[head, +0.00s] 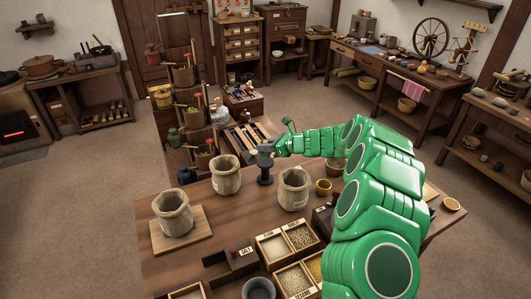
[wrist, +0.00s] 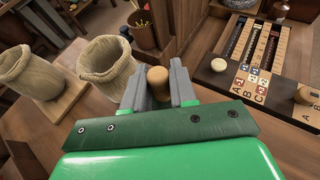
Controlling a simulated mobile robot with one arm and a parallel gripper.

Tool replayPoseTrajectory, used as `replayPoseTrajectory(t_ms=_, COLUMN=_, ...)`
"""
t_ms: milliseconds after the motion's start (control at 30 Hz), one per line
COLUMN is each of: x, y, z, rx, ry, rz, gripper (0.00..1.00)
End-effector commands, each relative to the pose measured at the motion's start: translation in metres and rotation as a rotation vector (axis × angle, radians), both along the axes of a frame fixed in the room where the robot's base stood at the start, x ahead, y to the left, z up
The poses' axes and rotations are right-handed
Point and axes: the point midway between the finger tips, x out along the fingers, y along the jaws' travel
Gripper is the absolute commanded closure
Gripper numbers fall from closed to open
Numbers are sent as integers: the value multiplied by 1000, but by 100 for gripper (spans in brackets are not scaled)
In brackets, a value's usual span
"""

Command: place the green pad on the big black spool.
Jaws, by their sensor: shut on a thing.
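My gripper (head: 264,152) is over the near table in the head view. In the wrist view its grey jaws (wrist: 158,88) are closed on a tan, rounded wooden piece (wrist: 157,76). In the head view a dark upright piece with a flared foot (head: 265,177) shows directly below the jaws; I cannot tell whether it is the lower part of the held piece or a separate thing. I cannot make out the green pad or a clear big black spool in either view.
A lettered board with slots (wrist: 251,80) lies at the right in the wrist view.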

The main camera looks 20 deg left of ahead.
Motion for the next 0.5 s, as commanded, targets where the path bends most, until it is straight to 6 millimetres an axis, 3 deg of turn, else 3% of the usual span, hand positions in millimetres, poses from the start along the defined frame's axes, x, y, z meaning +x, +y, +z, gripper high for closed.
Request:
replayPoseTrajectory(t_ms=233, x=4, y=3, z=-6, rx=0, ry=0, rz=0, gripper=100)
replayPoseTrajectory(t_ms=500, x=3, y=3, z=-35, rx=-1, ry=1, rz=1, gripper=100)
